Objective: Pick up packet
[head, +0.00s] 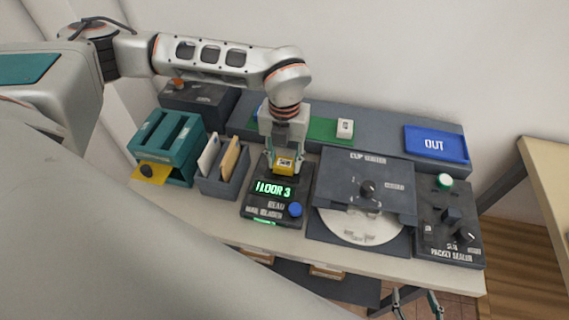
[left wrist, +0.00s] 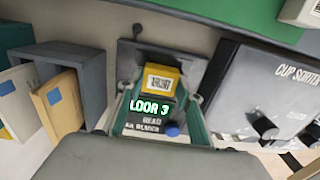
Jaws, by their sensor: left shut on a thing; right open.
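A small yellow packet with a white code label (head: 285,163) is at the top of the dark reader box (head: 262,208), above its green "FLOOR 3" display. My left gripper (head: 284,168) points down over the reader and is shut on the packet. In the left wrist view the packet (left wrist: 161,80) sits between the green fingers, label facing the camera. I cannot tell whether the packet touches the reader. My right gripper (head: 417,303) is open and empty at the bottom edge of the head view, below the table's front edge.
Left of the reader stand a grey holder (head: 224,180) with envelopes and a teal rack (head: 168,146). Right are the cup sorter (head: 366,180) and packet sealer (head: 449,225). Behind are a blue OUT tray (head: 436,157) and a white block (head: 345,128) on a green mat (head: 318,131).

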